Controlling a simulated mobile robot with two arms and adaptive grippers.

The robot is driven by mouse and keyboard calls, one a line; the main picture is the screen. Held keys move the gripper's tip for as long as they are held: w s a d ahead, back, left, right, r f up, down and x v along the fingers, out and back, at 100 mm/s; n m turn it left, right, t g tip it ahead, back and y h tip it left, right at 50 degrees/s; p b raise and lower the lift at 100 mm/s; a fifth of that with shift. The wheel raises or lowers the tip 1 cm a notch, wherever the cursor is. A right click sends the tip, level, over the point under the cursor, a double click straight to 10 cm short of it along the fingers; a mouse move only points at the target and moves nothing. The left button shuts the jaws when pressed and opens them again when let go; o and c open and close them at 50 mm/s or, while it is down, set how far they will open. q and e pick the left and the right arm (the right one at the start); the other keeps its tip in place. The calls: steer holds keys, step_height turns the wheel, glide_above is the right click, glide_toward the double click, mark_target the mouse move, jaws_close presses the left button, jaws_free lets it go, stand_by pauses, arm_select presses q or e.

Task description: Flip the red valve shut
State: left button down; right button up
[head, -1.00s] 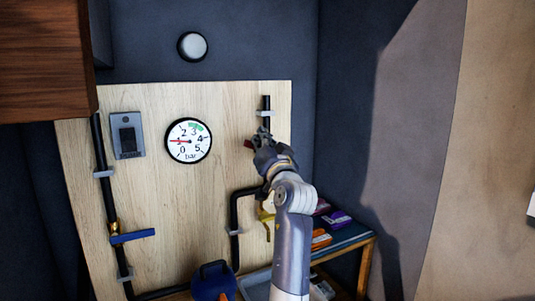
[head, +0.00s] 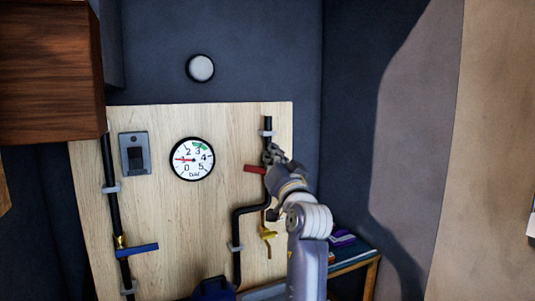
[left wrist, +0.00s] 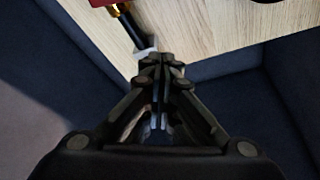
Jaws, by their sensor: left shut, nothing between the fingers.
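The red valve handle (head: 255,169) sticks out to the left from the right-hand black pipe on the wooden board in the head view. It lies level, across the upright pipe. My left gripper (head: 271,152) is shut and empty, in front of the pipe just above and right of the handle, and hides the valve body. I cannot tell whether it touches the handle. In the left wrist view my gripper's closed fingertips (left wrist: 162,62) lie near a pipe clip, and a red piece of the handle (left wrist: 105,3) shows at the top edge. My right gripper is out of view.
A pressure gauge (head: 192,159) and a grey switch box (head: 135,153) are on the board. A blue valve lever (head: 137,250) sits on the left pipe. A shelf (head: 352,258) stands lower right; a wooden cabinet (head: 48,70) is upper left.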

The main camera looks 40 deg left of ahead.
arm_select(q)
steer(key=v, duration=0.4)
steer(key=shift+f+b, duration=0.15)
steer(key=shift+b, duration=0.25)
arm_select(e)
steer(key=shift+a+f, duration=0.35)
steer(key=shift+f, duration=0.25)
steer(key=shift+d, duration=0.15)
